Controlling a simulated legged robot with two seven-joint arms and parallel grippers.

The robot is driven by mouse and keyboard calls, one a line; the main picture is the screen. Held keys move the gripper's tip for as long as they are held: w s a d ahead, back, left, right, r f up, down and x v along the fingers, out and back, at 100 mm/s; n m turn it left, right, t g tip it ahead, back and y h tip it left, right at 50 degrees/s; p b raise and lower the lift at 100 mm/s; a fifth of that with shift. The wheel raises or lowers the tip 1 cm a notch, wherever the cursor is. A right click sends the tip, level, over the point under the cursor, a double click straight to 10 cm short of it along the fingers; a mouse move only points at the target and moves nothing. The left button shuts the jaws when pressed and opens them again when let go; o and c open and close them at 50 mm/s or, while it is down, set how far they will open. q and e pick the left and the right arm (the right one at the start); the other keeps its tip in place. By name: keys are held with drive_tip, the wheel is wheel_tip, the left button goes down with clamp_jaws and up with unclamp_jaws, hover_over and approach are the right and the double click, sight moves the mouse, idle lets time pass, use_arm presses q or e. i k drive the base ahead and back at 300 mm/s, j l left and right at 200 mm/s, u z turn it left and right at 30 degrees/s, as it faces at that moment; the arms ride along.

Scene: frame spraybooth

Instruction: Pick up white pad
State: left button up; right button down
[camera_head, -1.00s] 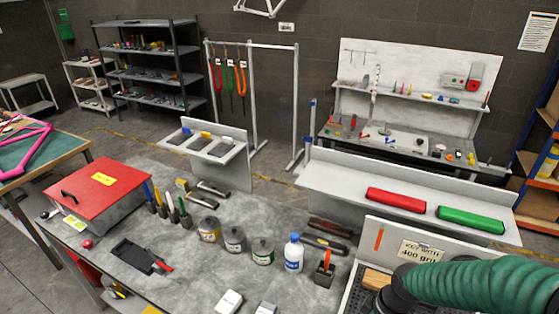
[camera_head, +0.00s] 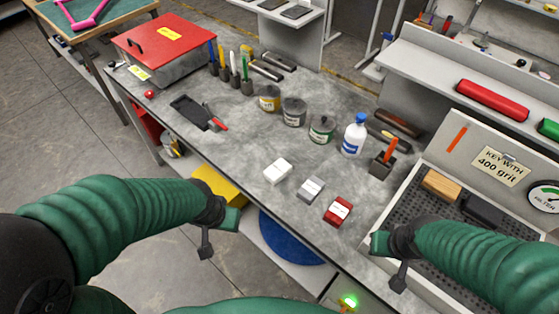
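The white pad (camera_head: 278,170) lies on the grey workbench (camera_head: 240,148) near its front edge. It is the leftmost of three small pads. A grey pad (camera_head: 311,188) and a red pad (camera_head: 338,210) lie to its right in a slanting row. My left gripper (camera_head: 220,238) is in front of the bench edge, below and left of the white pad and apart from it. My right gripper (camera_head: 389,262) is to the right of the red pad, near the perforated tray. Both grippers show a gap between their fingers and hold nothing visible.
Several cans (camera_head: 294,111) and a white bottle with a blue cap (camera_head: 355,135) stand behind the pads. A perforated tray (camera_head: 425,225) with a wooden block (camera_head: 441,186) is at the right. A red-lidded box (camera_head: 164,45) is at the far left. The bench left of the white pad is clear.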

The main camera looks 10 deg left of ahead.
sight(278, 170)
drive_tip(key=z, duration=1.05)
drive_tip(key=u, duration=1.4)
drive_tip(key=i+j+u, duration=0.15)
drive_tip(key=i+j, duration=0.15)
drive_tip(key=j, duration=0.2)
drive_tip(key=i+j+u, duration=0.1)
drive_tip(key=i+j, duration=0.25)
drive_tip(key=j, duration=0.1)
